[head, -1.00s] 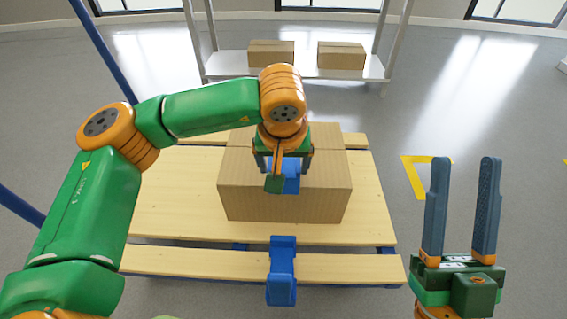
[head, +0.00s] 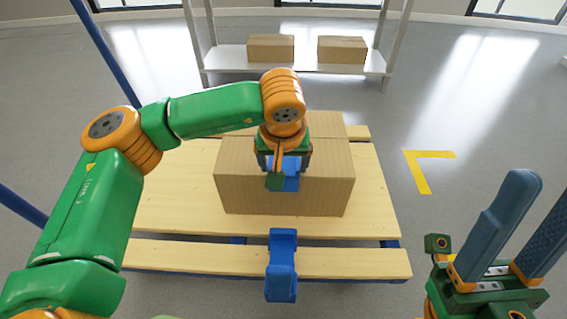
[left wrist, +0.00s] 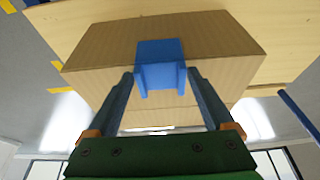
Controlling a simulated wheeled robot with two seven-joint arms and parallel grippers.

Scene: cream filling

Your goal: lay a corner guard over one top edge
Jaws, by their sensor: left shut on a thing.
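A blue corner guard (head: 289,181) is at the near top edge of the large cardboard carton (head: 240,195). My left gripper (head: 284,168) is shut on it from above and partly hides it. In the left wrist view, the guard (left wrist: 160,62) spans the carton's (left wrist: 105,55) edge between my left fingers (left wrist: 163,88). I cannot tell whether it rests fully on the cardboard. My right gripper (head: 520,235) is open and empty at the lower right, its fingers apart, clear of the carton.
The carton stands on a wooden pallet (head: 170,200). Another blue piece (head: 282,265) sits at the pallet's front board. A white shelf (head: 305,62) at the back holds two small cartons (head: 270,48). The grey floor at the right is clear, with a yellow corner mark (head: 422,172).

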